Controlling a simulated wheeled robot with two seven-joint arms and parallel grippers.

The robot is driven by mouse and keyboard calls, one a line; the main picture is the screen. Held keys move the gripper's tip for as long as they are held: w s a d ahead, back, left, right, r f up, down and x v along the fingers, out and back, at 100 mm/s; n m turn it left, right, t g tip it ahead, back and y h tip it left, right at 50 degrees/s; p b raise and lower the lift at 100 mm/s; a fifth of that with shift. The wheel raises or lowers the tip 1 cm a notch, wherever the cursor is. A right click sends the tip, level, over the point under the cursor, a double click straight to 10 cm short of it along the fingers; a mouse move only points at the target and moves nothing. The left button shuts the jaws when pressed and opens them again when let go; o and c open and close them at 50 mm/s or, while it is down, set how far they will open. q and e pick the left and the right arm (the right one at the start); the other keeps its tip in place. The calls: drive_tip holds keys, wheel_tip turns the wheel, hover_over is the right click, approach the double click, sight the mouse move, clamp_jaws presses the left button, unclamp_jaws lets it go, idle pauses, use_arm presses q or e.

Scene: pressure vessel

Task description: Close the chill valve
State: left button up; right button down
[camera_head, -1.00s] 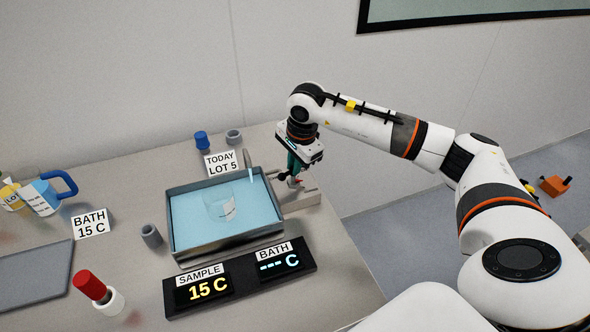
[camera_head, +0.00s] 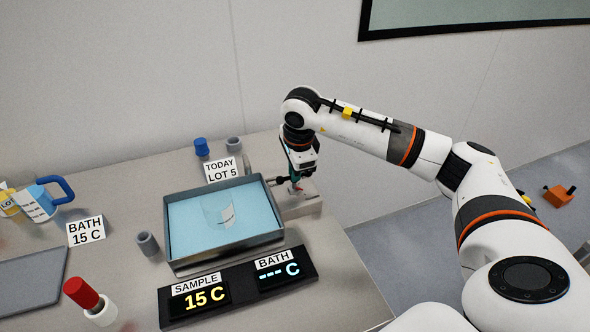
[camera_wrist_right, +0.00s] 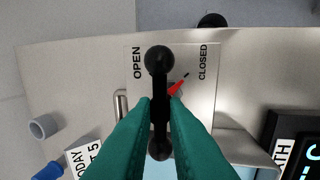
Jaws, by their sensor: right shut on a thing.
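The chill valve (camera_wrist_right: 160,57) is a black bar handle with ball ends on a pale plate marked OPEN (camera_wrist_right: 137,62) and CLOSED (camera_wrist_right: 203,62). Its red pointer (camera_wrist_right: 179,84) slants up and right, toward the CLOSED side in the right wrist view. My right gripper (camera_wrist_right: 161,108) is shut on the handle, its green fingers on both sides of the bar. In the head view my right gripper (camera_head: 297,179) is over the valve block (camera_head: 303,206) at the right of the bath tray. My left gripper is not in view.
The bath tray (camera_head: 176,250) holds blue liquid and a clear beaker (camera_head: 217,212). A display (camera_head: 238,287) in front reads SAMPLE 15 C and BATH dashes. A blue jug (camera_head: 40,203), signs and small caps stand around. The table's right edge is near the valve.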

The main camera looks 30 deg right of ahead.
drive_tip(key=c, duration=1.5)
unclamp_jaws()
drive_tip(key=shift+o, duration=0.2)
drive_tip(key=shift+r, duration=0.1)
wheel_tip(320, 180, up, 12)
drive_tip(key=s+b, duration=0.2)
drive_tip(key=shift+s+a, duration=0.15)
drive_tip(key=shift+a, duration=0.1)
drive_tip(key=shift+f, duration=0.2)
